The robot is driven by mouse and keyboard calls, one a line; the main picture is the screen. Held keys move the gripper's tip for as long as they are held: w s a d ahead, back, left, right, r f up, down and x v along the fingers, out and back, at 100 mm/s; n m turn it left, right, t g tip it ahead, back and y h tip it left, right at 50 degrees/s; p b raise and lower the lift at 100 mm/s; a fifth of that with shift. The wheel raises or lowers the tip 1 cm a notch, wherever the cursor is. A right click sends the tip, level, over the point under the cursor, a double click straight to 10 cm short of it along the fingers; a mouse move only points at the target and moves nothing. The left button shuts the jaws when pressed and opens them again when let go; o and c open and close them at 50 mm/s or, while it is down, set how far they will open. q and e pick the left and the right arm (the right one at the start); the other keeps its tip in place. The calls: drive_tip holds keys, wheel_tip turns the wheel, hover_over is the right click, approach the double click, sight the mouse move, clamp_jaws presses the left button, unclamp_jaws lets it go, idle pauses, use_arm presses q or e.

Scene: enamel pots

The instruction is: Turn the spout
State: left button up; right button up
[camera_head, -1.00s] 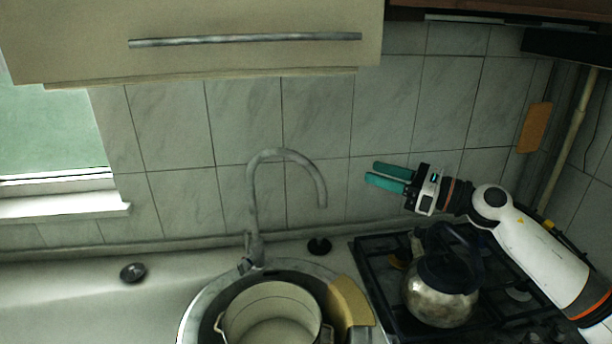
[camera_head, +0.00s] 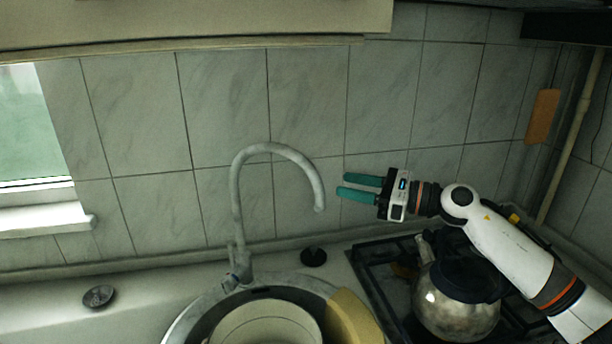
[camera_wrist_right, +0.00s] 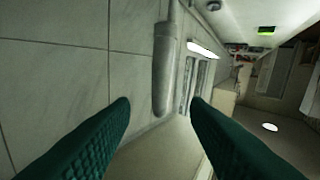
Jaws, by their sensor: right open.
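The grey curved spout (camera_head: 272,150) rises from the tap base behind the sink, and its free end hangs down on the right. My right gripper (camera_head: 340,185) is open and empty, its two green fingers pointing left toward the spout's end, a short gap to its right. In the right wrist view the spout's hanging end (camera_wrist_right: 164,70) shows ahead, between and beyond the open fingers (camera_wrist_right: 160,110), apart from both. My left gripper is not in view.
A pale pot (camera_head: 266,325) stands in the round sink (camera_head: 185,325). A yellowish board-like thing (camera_head: 352,318) lies at the sink's right. A metal kettle (camera_head: 455,305) is on the black stove below my right arm. The tiled wall is close behind.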

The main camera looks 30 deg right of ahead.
sight(312, 178)
drive_tip(key=p+x, duration=0.4)
drive_tip(key=x, duration=0.5)
drive_tip(key=shift+w+a+r+p, duration=0.1)
drive_tip(key=shift+a+r+p, duration=0.05)
drive_tip(key=shift+p, duration=0.15)
drive_tip(key=shift+w+a, duration=0.3)
drive_tip(key=shift+w, duration=0.1)
drive_tip(key=shift+f, duration=0.2)
clamp_jaws()
